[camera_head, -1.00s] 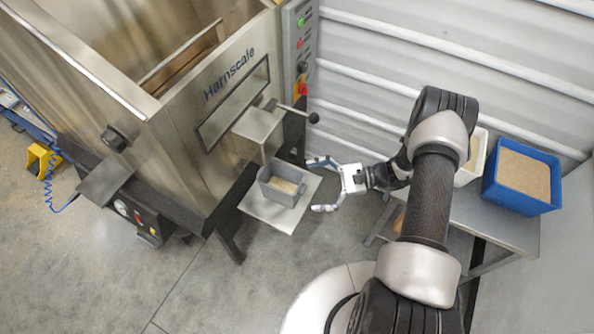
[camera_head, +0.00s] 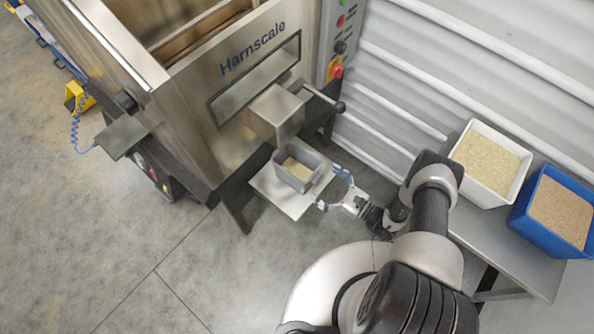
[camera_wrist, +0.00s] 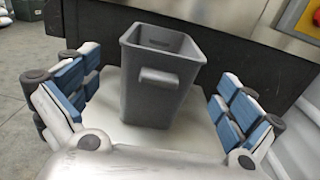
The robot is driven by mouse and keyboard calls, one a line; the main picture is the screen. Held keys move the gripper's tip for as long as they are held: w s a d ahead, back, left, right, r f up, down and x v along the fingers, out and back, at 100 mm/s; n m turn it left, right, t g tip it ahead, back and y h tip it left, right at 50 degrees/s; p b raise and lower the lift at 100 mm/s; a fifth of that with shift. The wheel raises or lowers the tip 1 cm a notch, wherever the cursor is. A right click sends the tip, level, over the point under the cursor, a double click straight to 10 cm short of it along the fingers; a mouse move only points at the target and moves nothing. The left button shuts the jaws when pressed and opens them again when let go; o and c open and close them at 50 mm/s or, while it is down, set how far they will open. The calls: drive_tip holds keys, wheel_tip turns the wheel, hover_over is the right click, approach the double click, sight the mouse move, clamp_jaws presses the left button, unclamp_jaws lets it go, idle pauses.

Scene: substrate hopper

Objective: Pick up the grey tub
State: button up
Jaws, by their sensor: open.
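The grey tub (camera_head: 297,169) stands upright on a pale square plate (camera_head: 281,201) below the hopper's spout. Pale grainy material shows inside it in the head view. In the wrist view the tub (camera_wrist: 155,85) is ahead, with a small handle on its near wall. My gripper (camera_head: 331,190) is open, just to the right of the tub. In the wrist view its blue-padded fingers (camera_wrist: 152,100) are spread on either side of the tub, with gaps to both sides. The inside of the tub is mostly hidden in the wrist view.
The steel hopper (camera_head: 205,125) stands behind and left, its spout box (camera_head: 275,113) and lever (camera_head: 325,98) above the tub. A white bin (camera_head: 485,195) and a blue bin (camera_head: 551,240) of grain stand on a bench (camera_head: 500,250) at right. Floor at lower left is clear.

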drive_tip(key=b+x, duration=0.2)
drive_tip(key=x, duration=0.7)
drive_tip(key=shift+w+a, duration=0.15)
drive_tip(key=shift+w, duration=0.1)
drive_tip(key=c, duration=1.9)
drive_tip(key=shift+r, duration=0.1)
drive_tip(key=shift+c, duration=0.2)
wheel_tip(320, 180, up, 10)
drive_tip(key=p, duration=0.4)
